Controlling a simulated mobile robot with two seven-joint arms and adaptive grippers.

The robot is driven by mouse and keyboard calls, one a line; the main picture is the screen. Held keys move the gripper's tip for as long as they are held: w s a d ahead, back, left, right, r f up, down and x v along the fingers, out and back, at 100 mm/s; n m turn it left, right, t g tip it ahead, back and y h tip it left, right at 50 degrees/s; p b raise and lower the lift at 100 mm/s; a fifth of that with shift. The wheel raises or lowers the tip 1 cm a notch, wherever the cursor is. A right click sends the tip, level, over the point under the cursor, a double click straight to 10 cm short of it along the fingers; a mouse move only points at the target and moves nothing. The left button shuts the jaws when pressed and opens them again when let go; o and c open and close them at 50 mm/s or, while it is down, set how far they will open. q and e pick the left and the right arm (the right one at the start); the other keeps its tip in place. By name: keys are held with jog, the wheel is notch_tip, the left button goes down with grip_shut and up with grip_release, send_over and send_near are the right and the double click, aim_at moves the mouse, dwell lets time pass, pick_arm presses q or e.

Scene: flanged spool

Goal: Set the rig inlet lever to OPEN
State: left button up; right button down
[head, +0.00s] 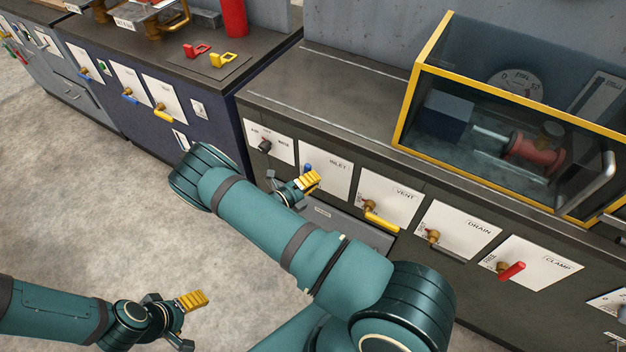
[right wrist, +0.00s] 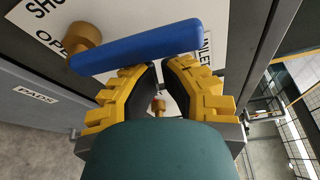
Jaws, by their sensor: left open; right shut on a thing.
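The inlet panel (head: 336,188) is a white plate marked INLET on the front of the dark cabinet. Its blue lever (head: 307,167) is mostly hidden by my right gripper in the head view. In the right wrist view the blue lever (right wrist: 140,46) runs across the fingertips, with its brass pivot (right wrist: 86,37) at the left end beside the partly hidden SHUT and OPEN lettering. I cannot tell exactly which mark it points to. My right gripper (head: 312,181) is shut on the blue lever. My left gripper (head: 193,300) is open and empty over the floor at lower left.
To the right are the vent panel with a yellow lever (head: 382,222), the drain panel (head: 458,228) and the clamp panel with a red lever (head: 511,271). A yellow-framed glass case (head: 415,85) stands on the cabinet top. The floor (head: 90,200) at left is clear.

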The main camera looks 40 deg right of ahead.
pick_arm(q)
jog(key=shift+w, duration=0.2)
pick_arm(e)
jog(key=shift+w+a+r, duration=0.1)
jog(key=shift+w+r, duration=0.05)
jog(key=shift+w, duration=0.15)
jog(key=shift+w+a+r, duration=0.1)
jog(key=shift+w+r, duration=0.05)
jog(key=shift+w, duration=0.05)
jog(key=s+p, duration=0.1)
jog(key=s, duration=0.3)
pick_arm(q)
jog(key=shift+s+d+r, duration=0.75)
jog(key=shift+s+d, duration=0.1)
jog(key=shift+s, duration=0.2)
pick_arm(e)
jog(key=a, duration=0.8)
jog(key=shift+s+a, duration=0.15)
jog(key=shift+s, duration=0.3)
